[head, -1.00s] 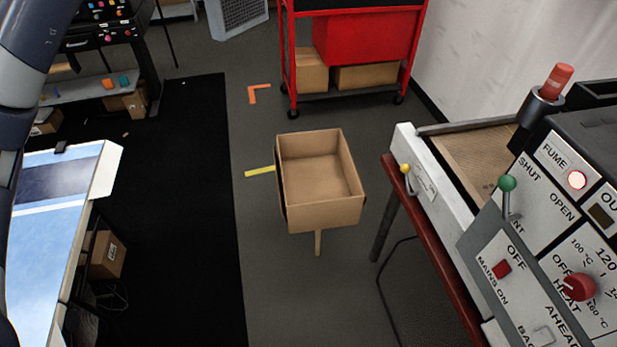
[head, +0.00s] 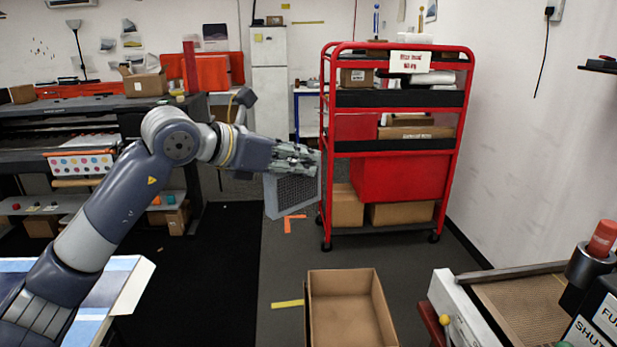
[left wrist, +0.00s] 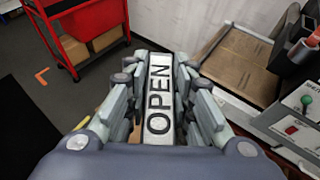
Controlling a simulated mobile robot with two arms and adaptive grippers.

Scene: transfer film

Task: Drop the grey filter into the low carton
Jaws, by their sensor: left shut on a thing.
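My left gripper (head: 306,160) is shut on the grey filter (head: 292,194), a flat panel with a mesh face and pale frame. The filter hangs below the fingers, in the air left of the red cart in the head view. In the left wrist view, a pale strip of the filter marked OPEN (left wrist: 159,95) lies between the fingers of my left gripper (left wrist: 160,80). The low carton (head: 350,275) is open and looks empty; in the head view it shows below the filter, cut by the bottom edge. My right gripper is not in view.
A red wheeled cart (head: 330,130) with boxes stands behind. A machine with a brown mesh bed (head: 520,302) and a control panel is at the right. A blue-white table (head: 120,285) is at the left. Dark floor is bare around the orange floor mark (head: 290,224).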

